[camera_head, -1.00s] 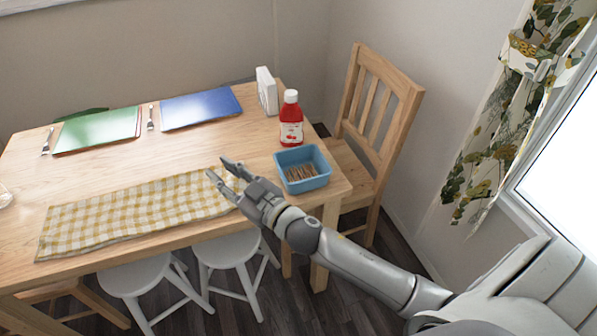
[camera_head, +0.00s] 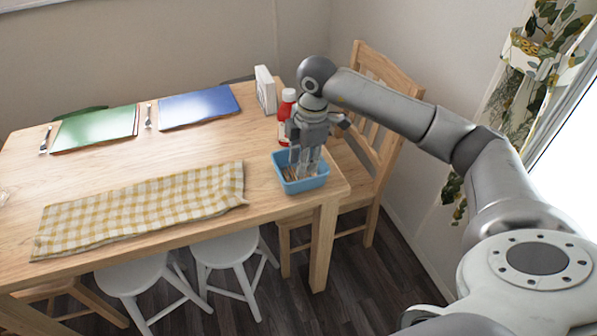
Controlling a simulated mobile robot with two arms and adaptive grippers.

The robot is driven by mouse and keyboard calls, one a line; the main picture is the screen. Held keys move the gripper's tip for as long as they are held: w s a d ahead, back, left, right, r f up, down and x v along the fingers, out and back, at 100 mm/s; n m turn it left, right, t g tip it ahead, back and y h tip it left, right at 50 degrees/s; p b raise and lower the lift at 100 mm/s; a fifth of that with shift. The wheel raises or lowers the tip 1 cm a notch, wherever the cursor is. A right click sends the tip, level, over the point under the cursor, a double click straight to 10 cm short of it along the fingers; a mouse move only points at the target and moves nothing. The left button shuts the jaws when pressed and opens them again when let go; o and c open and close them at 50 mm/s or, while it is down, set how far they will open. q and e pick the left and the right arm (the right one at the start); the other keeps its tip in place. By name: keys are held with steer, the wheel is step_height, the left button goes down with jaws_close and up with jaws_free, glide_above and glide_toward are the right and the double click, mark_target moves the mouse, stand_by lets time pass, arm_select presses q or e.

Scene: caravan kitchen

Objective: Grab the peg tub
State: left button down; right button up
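The peg tub is a blue, open-topped rectangular tub (camera_head: 306,186) on the table's near right corner. Thin light-brown pegs lie in it, now partly hidden by my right gripper. My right gripper (camera_head: 304,166) points down over the tub from above. Its two fingers look apart, with their tips at or inside the tub's opening. I cannot tell whether either finger touches a wall or the pegs. My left gripper is not in view.
A red bottle with a white cap (camera_head: 286,112) stands just behind the tub, partly hidden by my gripper. A white holder (camera_head: 265,90) stands farther back. A yellow checked cloth (camera_head: 140,208) lies to the left. A wooden chair (camera_head: 372,150) stands close on the right.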

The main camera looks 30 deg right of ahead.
mark_target(306, 185)
steer(key=shift+m+h, duration=0.3)
steer(key=shift+w+d+f+p, duration=0.15)
steer(key=shift+w+d+f, duration=0.15)
steer(key=shift+f, duration=1.4)
steer(key=shift+w+d+f+p, duration=0.2)
steer(key=shift+d+f, duration=0.15)
steer(key=shift+f, duration=1.3)
steer(key=shift+w+d+f+p, duration=0.2)
steer(key=shift+d+f, duration=0.15)
steer(key=shift+f, duration=1.35)
jaws_close()
